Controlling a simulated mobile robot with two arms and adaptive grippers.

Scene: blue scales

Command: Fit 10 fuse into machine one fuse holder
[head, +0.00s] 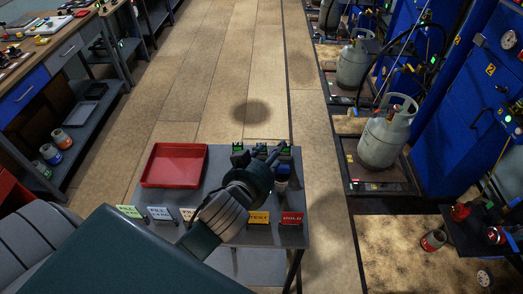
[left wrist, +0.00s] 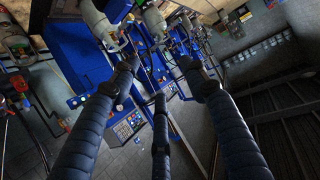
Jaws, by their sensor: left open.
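My left arm comes in from the lower left of the head view. Its gripper (head: 266,158) is above the far part of a small grey table (head: 222,162), partly hidden behind its own wrist. In the left wrist view the gripper (left wrist: 159,72) has its three dark fingers spread, with nothing between them. Blue machines (left wrist: 85,60) lie beyond the fingertips. Blue cabinets (head: 478,75) also stand at the right of the head view. I cannot make out a 10 fuse or the machine one fuse holder. My right gripper does not show.
A red tray (head: 175,165) lies on the grey table. A yellow card (head: 258,217) and a red HOLD card (head: 292,218) stand at its near edge. Grey gas cylinders (head: 385,138) stand at the right. A workbench (head: 55,65) is at the left. The floor aisle (head: 235,60) is clear.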

